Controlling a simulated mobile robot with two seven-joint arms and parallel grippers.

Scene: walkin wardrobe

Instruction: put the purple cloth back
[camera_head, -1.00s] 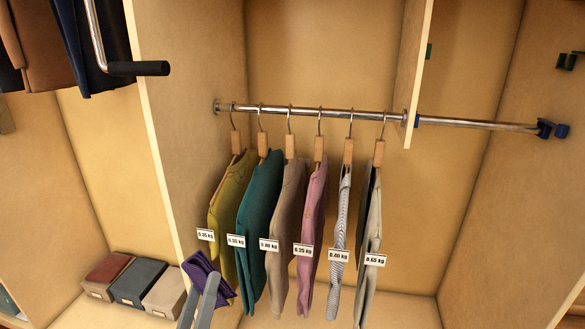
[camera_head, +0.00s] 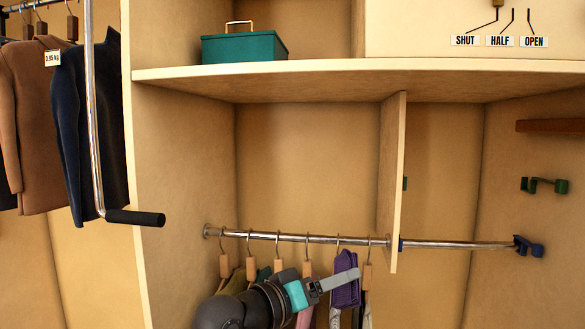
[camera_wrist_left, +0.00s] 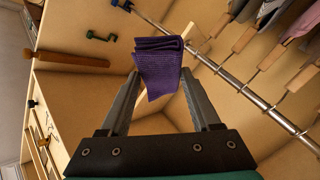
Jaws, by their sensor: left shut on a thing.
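The purple cloth (camera_head: 346,281) is folded and hangs from my left gripper (camera_head: 343,280), in front of the hanging clothes near the right end of their row. In the left wrist view the cloth (camera_wrist_left: 160,62) is pinched between the two fingertips of my left gripper (camera_wrist_left: 160,75), clear of the rail. My left arm comes in from below and covers part of the hanging clothes. My right gripper is in neither view.
A metal rail (camera_head: 310,238) carries several wooden hangers with clothes. An upright divider (camera_head: 395,190) stands at the rail's right part. A shelf (camera_head: 330,80) above holds a teal box (camera_head: 244,46). A black-handled pull bar (camera_head: 135,217) juts out at left. Green hooks (camera_head: 545,186) are on the right wall.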

